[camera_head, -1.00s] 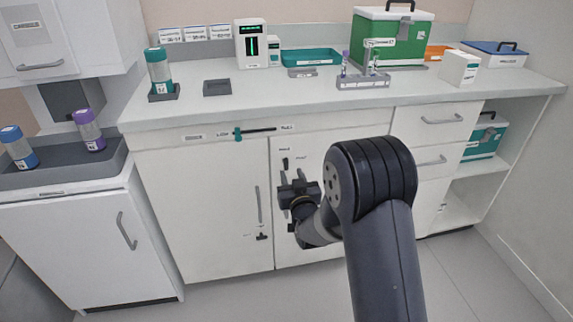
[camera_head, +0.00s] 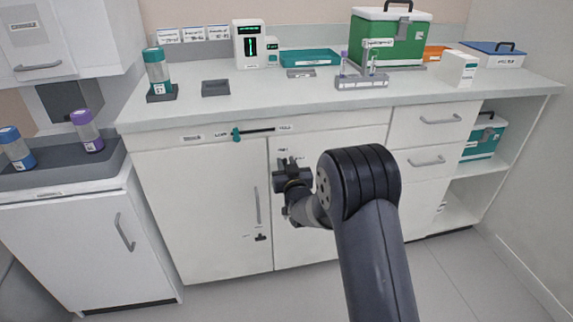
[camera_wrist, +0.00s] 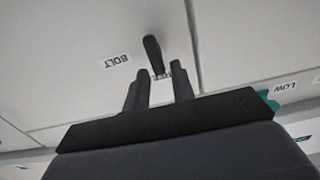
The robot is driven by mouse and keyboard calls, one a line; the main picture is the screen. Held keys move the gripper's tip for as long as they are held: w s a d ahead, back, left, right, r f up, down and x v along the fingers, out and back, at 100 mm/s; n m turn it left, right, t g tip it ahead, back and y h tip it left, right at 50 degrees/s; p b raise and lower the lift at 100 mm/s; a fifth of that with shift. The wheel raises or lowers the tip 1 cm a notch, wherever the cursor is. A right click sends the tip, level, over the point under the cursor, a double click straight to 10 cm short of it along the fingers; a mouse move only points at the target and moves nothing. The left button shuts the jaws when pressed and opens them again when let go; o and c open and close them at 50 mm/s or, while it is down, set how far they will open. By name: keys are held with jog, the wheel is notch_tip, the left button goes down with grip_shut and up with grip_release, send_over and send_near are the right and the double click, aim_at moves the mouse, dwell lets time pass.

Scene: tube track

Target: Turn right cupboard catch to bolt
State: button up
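The right cupboard door (camera_head: 292,245) is white, below the counter. Its catch is a small dark handle (camera_wrist: 152,52), seen in the wrist view with a BOLT label (camera_wrist: 117,61) to its left. Another label lies near the base of the fingers' gap, partly hidden. My gripper (camera_wrist: 160,72) is open, with its two dark fingers apart. The catch stands just ahead of the fingertips, roughly in line with the gap; I see no clear contact. In the head view my gripper (camera_head: 284,162) is in front of the door's upper left and covers the catch.
A slider with a teal knob (camera_head: 237,134) sits above the doors. The left door has a vertical handle (camera_head: 257,205) and a dark catch (camera_head: 260,237). Drawers (camera_head: 432,125) stand to the right. The counter (camera_head: 260,100) holds a green box (camera_head: 400,45) and a teal tray (camera_head: 310,57).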

grip_shut()
jog(key=n+b, duration=0.1)
jog(key=b, duration=0.1)
jog(key=n+b, duration=0.1)
jog(key=shift+a+f+n, duration=0.25)
jog(key=shift+n, duration=0.05)
jog(key=shift+s+a+f+n+b, duration=0.1)
jog(key=shift+a+f+n+b, duration=0.15)
jog(key=shift+n+b, duration=1.7)
jog(key=shift+s+a+f+n+b, duration=0.2)
jog(key=shift+n+b, duration=0.5)
jog(key=shift+n, duration=2.4)
jog(key=shift+w+a+f+n+b, duration=0.1)
jog(key=shift+a+f+n+b, duration=0.2)
jog(key=shift+n+b, duration=1.65)
jog(key=shift+n+p, duration=0.6)
jog(key=shift+n, duration=0.2)
